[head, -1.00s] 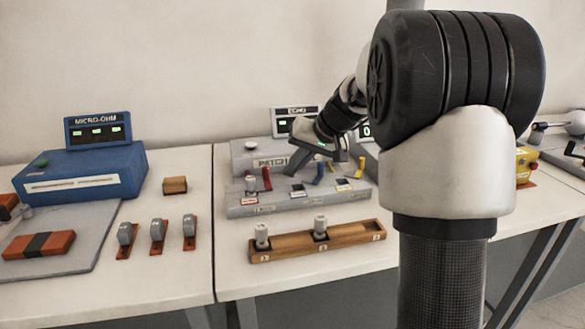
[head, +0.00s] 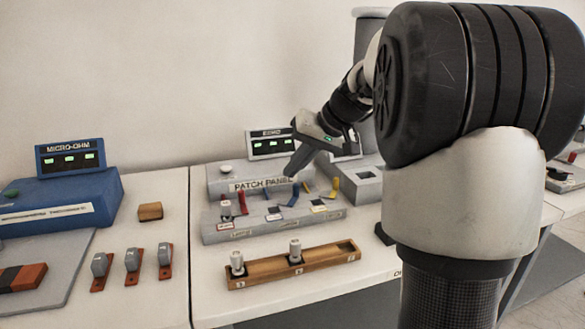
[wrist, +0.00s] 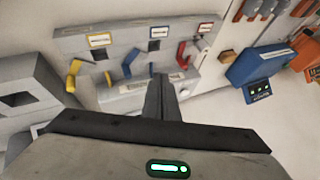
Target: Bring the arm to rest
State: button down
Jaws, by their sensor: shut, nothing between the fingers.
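My gripper (head: 291,170) is shut and empty. In the wrist view the shut fingers (wrist: 160,88) stick out ahead, over the panel's white label strip. Red, blue and yellow levers show on the panel. My upper arm fills the right of the head view and hides part of the table behind it.
A wooden rack (head: 268,272) with two grey plugs stands in front of the panel. A blue micro-ohm box (head: 60,200), a small wooden block (head: 150,211) and several grey clips on orange bases stand to the left. A grey box with a square opening (head: 368,178) stands right of the panel.

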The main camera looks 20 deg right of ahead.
jog(key=s+a+r+h, duration=0.1)
jog(key=s+a, duration=0.2)
jog(key=s, duration=0.5)
jog(key=s+a+h, duration=0.1)
jog(key=s+a, duration=0.3)
jog(key=s, duration=0.4)
jog(key=s+f+n+h, duration=0.15)
jog(key=s+f, duration=0.35)
jog(key=s, duration=0.9)
notch_tip(320, 180, up, 22)
jog(key=p, duration=2.3)
jog(key=shift+r+h, duration=0.25)
jog(key=shift+h, duration=0.2)
jog(key=shift+a, duration=0.1)
